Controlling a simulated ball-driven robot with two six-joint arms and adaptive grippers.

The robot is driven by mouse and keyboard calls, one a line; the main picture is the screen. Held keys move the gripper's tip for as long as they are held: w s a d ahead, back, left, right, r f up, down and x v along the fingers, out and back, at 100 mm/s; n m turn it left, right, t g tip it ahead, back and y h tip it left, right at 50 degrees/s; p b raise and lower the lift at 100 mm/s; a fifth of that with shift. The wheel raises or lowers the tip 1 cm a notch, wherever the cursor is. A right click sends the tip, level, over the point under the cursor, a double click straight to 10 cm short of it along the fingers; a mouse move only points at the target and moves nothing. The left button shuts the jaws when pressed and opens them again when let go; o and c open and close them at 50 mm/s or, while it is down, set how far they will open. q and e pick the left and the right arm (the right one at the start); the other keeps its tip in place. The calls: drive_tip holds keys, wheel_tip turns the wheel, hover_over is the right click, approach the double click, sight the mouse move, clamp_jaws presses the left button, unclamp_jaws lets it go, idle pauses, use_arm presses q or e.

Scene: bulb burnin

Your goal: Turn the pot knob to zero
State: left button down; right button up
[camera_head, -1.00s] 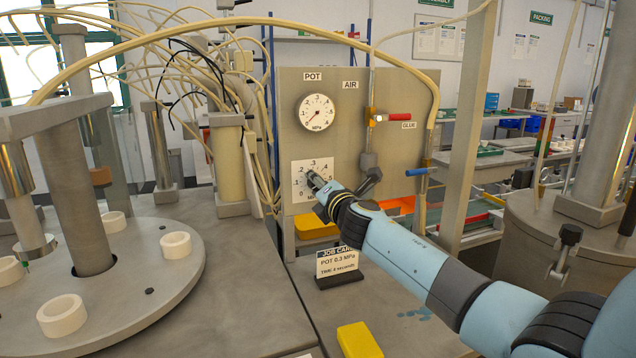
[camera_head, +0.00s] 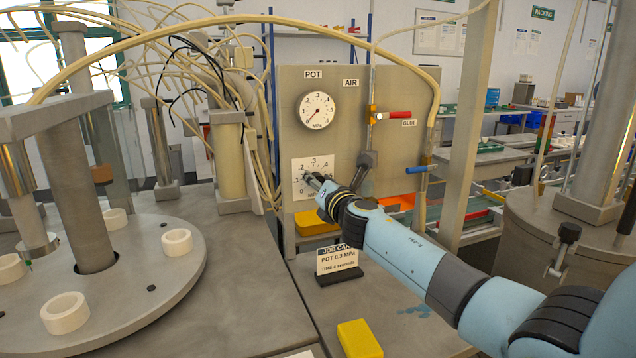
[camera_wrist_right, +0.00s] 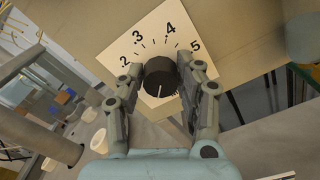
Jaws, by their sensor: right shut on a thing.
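The pot knob (camera_wrist_right: 160,76) is a black round knob on a white dial plate (camera_wrist_right: 118,55), which also shows in the head view (camera_head: 326,162). In the right wrist view its white mark points down, away from the .3 and .4 at the top; the 0 is hidden there. My right gripper (camera_wrist_right: 160,85) is shut on the knob, one finger on each side. In the head view my right gripper (camera_head: 312,180) covers most of the knob. The round POT gauge (camera_head: 317,111) above has its needle toward the lower left, near 0. My left gripper is not in view.
The AIR valve with a red handle (camera_head: 399,115) and a blue handle (camera_head: 417,170) sit right of the dial. A job card (camera_head: 337,260) reading POT 0.3 MPa stands below. A yellow block (camera_head: 358,338) lies in front. A round turntable (camera_head: 170,275) fills the left.

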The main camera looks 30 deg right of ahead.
drive_tip(key=shift+f, duration=0.3)
drive_tip(key=o, duration=1.1)
drive_tip(key=shift+o, duration=0.3)
drive_tip(key=shift+r, duration=0.15)
drive_tip(key=shift+s, duration=0.15)
drive_tip(key=v, duration=1.1)
drive_tip(key=shift+s, duration=0.4)
